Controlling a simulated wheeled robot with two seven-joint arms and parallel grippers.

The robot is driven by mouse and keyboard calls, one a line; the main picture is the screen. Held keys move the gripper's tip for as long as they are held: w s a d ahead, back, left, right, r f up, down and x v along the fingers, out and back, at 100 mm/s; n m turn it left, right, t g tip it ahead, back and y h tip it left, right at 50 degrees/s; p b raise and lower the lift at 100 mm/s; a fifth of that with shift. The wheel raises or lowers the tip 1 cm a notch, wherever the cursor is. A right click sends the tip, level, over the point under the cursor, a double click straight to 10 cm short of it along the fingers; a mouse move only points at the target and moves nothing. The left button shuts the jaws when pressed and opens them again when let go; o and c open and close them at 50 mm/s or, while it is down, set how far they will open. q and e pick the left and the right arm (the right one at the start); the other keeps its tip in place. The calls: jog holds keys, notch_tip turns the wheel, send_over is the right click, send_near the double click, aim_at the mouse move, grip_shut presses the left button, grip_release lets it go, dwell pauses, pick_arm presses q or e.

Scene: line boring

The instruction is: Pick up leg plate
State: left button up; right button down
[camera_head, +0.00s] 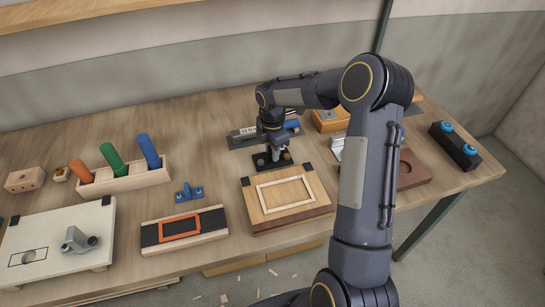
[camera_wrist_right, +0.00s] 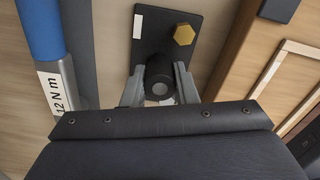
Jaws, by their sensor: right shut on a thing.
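A dark rectangular plate, which looks like the leg plate (camera_wrist_right: 151,30), has an upright black round post (camera_wrist_right: 159,73), a brass hex head and a small white label. In the head view the leg plate (camera_head: 262,161) lies at the middle of the table, behind the framed wooden board. My right gripper (camera_wrist_right: 160,88) comes down over it, with its two grey fingers shut on the post from both sides. In the head view the right gripper (camera_head: 276,152) partly hides the plate. I cannot tell whether the plate touches the table. My left gripper is not in view.
A blue-handled torque wrench (camera_wrist_right: 40,30) lies close on the left in the wrist view. The framed wooden board (camera_head: 285,196) is just in front of the plate. A rack of coloured handles (camera_head: 125,179) stands left, and a black block with blue knobs (camera_head: 455,145) is far right.

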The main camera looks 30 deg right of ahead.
jog(key=shift+r, duration=0.15)
jog(key=shift+w+r, duration=0.1)
jog(key=shift+r, duration=0.45)
jog(key=s+r+b, duration=0.3)
jog(key=s+r, duration=0.8)
jog(key=s, duration=0.3)
jog(key=shift+d+r+b, duration=0.2)
jog(key=shift+r+b, duration=0.15)
jog(key=shift+b, duration=0.05)
jog(key=shift+s+r, duration=0.1)
notch_tip(320, 180, up, 4)
jog(key=p, duration=0.4)
